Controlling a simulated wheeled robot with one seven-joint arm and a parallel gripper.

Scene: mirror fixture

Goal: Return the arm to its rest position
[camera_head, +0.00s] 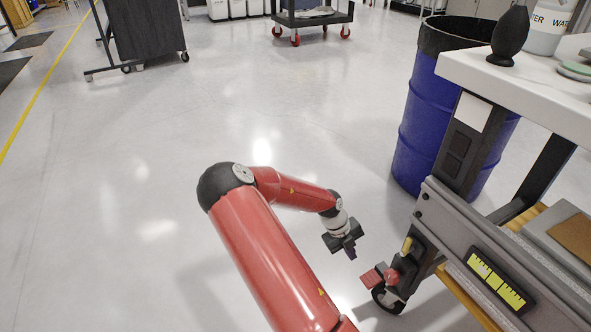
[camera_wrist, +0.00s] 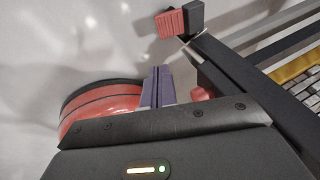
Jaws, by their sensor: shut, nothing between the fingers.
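My red arm reaches forward over the floor in the head view, with its black elbow bent and the forearm angled down to the right. My gripper (camera_head: 349,252) hangs at its end, above open floor and to the left of the workbench. In the wrist view my gripper (camera_wrist: 157,85) shows its two purple-grey fingers side by side, closed together with nothing between them. It appears apart from the bench's red-pedalled caster (camera_head: 385,285).
A workbench (camera_head: 560,110) with a white top and grey rail fills the right side. A blue drum (camera_head: 425,125) stands behind it. A dark cart (camera_head: 145,30) and a trolley with red casters (camera_head: 312,18) stand at the back. The floor at left and centre is clear.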

